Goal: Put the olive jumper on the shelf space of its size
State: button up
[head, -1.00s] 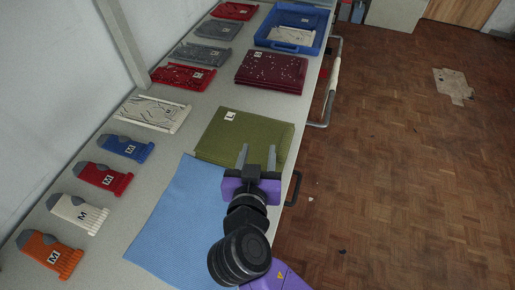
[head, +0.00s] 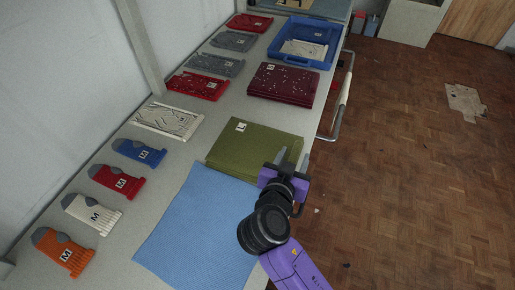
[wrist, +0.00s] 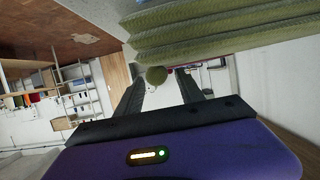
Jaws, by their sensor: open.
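The olive jumper (head: 256,148) lies folded flat on the worktop, with a white tag reading L near its far left corner. My gripper (head: 293,157) is open and empty at the jumper's right edge, on the aisle side, near its front right corner. I cannot tell whether a finger touches the jumper. A shelf unit (wrist: 70,95) shows in the wrist view's left background; its size marks are not readable.
A blue ribbed cloth (head: 195,225) lies in front of the jumper. A maroon speckled stack (head: 283,85) and a blue tray (head: 325,58) lie beyond it. Several socks and folded garments line the wall side. Open floor lies right.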

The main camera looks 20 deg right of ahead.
jog(key=shift+w, duration=0.1)
jog(key=shift+c, duration=0.5)
grip_shut()
